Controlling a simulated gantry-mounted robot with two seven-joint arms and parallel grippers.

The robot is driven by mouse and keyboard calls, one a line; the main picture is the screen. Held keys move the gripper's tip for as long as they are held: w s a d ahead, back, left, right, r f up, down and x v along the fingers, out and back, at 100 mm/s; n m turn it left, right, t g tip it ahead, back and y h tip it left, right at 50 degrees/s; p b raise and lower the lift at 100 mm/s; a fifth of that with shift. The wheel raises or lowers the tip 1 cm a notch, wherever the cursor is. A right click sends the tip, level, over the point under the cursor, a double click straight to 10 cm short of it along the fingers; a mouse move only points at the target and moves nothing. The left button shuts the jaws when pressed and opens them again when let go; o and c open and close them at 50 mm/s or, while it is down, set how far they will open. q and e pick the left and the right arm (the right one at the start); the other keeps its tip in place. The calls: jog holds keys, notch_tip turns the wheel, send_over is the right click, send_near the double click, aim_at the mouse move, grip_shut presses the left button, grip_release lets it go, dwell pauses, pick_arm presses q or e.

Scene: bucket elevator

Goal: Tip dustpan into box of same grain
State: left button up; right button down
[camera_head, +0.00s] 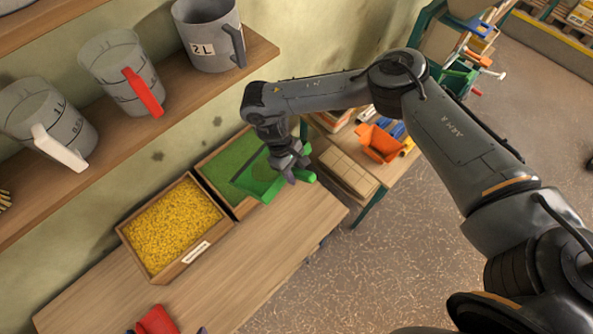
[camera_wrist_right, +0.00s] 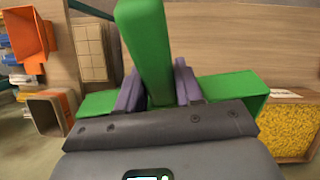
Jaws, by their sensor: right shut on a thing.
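My right gripper (camera_head: 290,176) is shut on the handle of a green dustpan (camera_head: 262,184), which is over the near right part of a wooden box of green grain (camera_head: 240,208). In the right wrist view the green dustpan (camera_wrist_right: 232,91) shows on both sides of the fingers (camera_wrist_right: 158,88), with its handle standing up between them. The grain in the pan and its exact tilt cannot be made out. A wooden box of yellow grain (camera_head: 192,247) with a white label stands beside the green one. Dark tips at the bottom edge may be my left gripper; its state is unclear.
A red object (camera_head: 156,321) is at the bottom edge. Measuring jugs (camera_head: 121,72) stand on the wall shelf (camera_head: 150,100) above the boxes. An orange bin (camera_head: 380,143) and a partitioned tray (camera_head: 348,174) lie to the right.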

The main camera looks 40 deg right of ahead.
jog(key=shift+w+a+r+g+p, duration=0.15)
jog(key=shift+w+r+g+p, duration=0.25)
jog(key=shift+r+p, duration=0.45)
jog(key=shift+w+a+r+g+p, duration=0.2)
jog(key=shift+w+r+g+p, duration=0.1)
jog(key=shift+w+r+p, duration=0.35)
jog(key=shift+w+f+h+b, duration=0.1)
jog(key=shift+f+h+b, duration=0.15)
jog(key=shift+h+b, duration=0.1)
jog(key=shift+w+r+g, duration=0.15)
jog(key=shift+r+g, duration=0.1)
jog(key=shift+g, duration=0.15)
jog(key=shift+w+r+b, duration=0.3)
jog(key=shift+r+b, duration=0.05)
jog(key=shift+r, duration=0.05)
jog(key=shift+r, duration=0.1)
